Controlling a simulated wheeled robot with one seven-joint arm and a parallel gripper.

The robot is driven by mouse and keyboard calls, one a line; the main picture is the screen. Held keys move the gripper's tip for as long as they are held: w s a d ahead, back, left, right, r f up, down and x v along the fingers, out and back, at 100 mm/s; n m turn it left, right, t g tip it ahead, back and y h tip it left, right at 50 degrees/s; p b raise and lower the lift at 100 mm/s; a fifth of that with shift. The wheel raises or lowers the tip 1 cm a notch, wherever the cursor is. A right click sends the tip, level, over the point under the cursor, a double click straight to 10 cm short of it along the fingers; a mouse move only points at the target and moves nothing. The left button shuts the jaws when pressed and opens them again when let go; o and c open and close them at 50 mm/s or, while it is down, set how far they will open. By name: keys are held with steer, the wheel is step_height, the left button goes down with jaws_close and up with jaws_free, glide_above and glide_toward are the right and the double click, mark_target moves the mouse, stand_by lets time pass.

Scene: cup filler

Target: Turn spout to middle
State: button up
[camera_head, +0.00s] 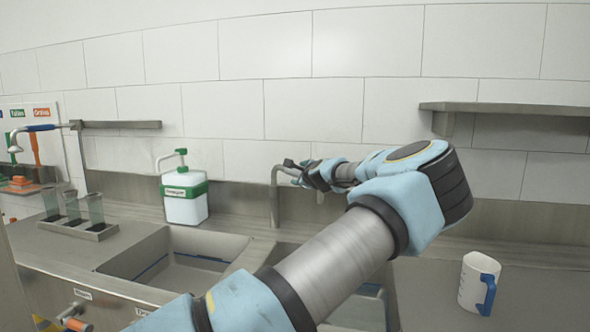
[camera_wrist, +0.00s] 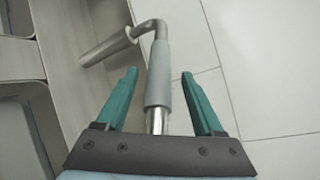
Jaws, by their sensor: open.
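The spout (camera_head: 274,198) is a bent metal pipe in front of the back wall; in the camera_head view its free end points down near the divider between the left and right basins. My gripper (camera_head: 300,172) is at its upper part, which my arm partly hides. In the wrist view the spout (camera_wrist: 107,47) has a grey sleeve (camera_wrist: 158,72) on its straight part. My gripper (camera_wrist: 159,73) is open, with one teal finger on each side of this sleeve and gaps showing between fingers and sleeve.
The left basin (camera_head: 190,243) is clear; my arm covers much of the right basin (camera_head: 360,300). A white bottle with green pump (camera_head: 184,203) stands left of the spout. A white cup with blue handle (camera_head: 476,282) stands on the right counter. A shelf (camera_head: 510,108) is at upper right.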

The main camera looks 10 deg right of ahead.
steer(key=shift+p+x, duration=0.65)
steer(key=shift+x, duration=1.45)
jaws_close()
